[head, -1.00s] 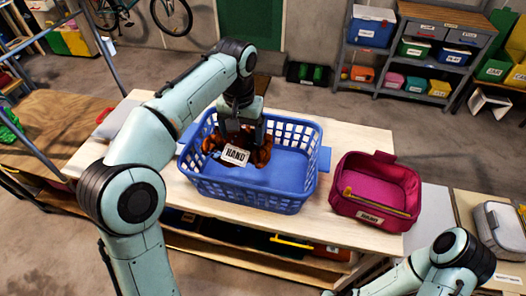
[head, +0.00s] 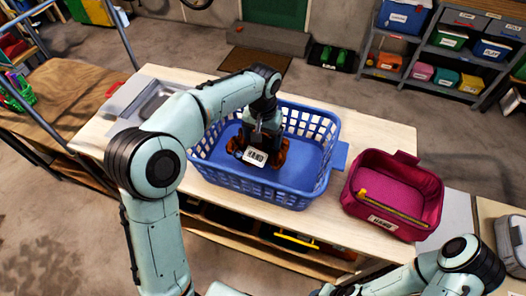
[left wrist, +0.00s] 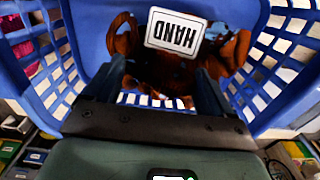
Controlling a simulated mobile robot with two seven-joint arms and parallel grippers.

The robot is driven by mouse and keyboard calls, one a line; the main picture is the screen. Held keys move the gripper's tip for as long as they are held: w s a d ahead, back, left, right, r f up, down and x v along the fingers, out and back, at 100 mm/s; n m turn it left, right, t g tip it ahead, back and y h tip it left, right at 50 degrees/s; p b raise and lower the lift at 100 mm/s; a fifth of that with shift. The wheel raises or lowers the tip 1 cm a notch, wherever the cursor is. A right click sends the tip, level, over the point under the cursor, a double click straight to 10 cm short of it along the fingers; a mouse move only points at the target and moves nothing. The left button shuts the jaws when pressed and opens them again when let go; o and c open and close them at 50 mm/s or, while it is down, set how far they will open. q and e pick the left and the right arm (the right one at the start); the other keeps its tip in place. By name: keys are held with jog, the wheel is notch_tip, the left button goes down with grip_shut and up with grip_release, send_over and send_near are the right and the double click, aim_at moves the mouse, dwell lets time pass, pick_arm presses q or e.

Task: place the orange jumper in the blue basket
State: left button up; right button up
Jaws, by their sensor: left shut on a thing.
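The blue basket (head: 313,196) stands on the light wooden table, and its holed walls also show in the left wrist view (left wrist: 93,28). The orange jumper (head: 280,153) is a dark rust-orange bundle with a white tag reading HAND. My left gripper (head: 262,140) reaches down inside the basket and is shut on the jumper. In the left wrist view the jumper (left wrist: 124,40) is between and beyond the fingers, low inside the basket; whether it touches the floor I cannot tell. My right arm shows at the lower right, but its gripper is out of view.
A magenta bin (head: 400,180) with a yellow strip and a HAND label stands right of the basket. A grey metal tray (head: 150,103) lies at the table's left end. Shelves with labelled boxes (head: 450,40) stand at the back right. Bare table (head: 375,140) shows behind the magenta bin.

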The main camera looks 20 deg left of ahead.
aim_at(263, 145)
pick_arm(q)
jog(key=shift+w+f, duration=0.1)
jog(key=shift+f, duration=0.55)
notch_tip(263, 145, down, 5)
jog(key=shift+r+b, duration=0.1)
jog(key=shift+b, duration=0.25)
jog(key=o, duration=1.4)
jog(key=shift+o, duration=0.2)
pick_arm(e)
jog(key=shift+s+f, duration=0.3)
jog(key=shift+f, duration=0.2)
pick_arm(q)
notch_tip(263, 145, up, 12)
jog(key=shift+f+p, duration=0.1)
jog(key=shift+p, duration=0.75)
pick_arm(e)
jog(key=shift+w+r, duration=1.05)
jog(key=shift+r, duration=0.1)
pick_arm(q)
jog(key=shift+s, duration=0.2)
pick_arm(e)
jog(key=shift+s, duration=0.1)
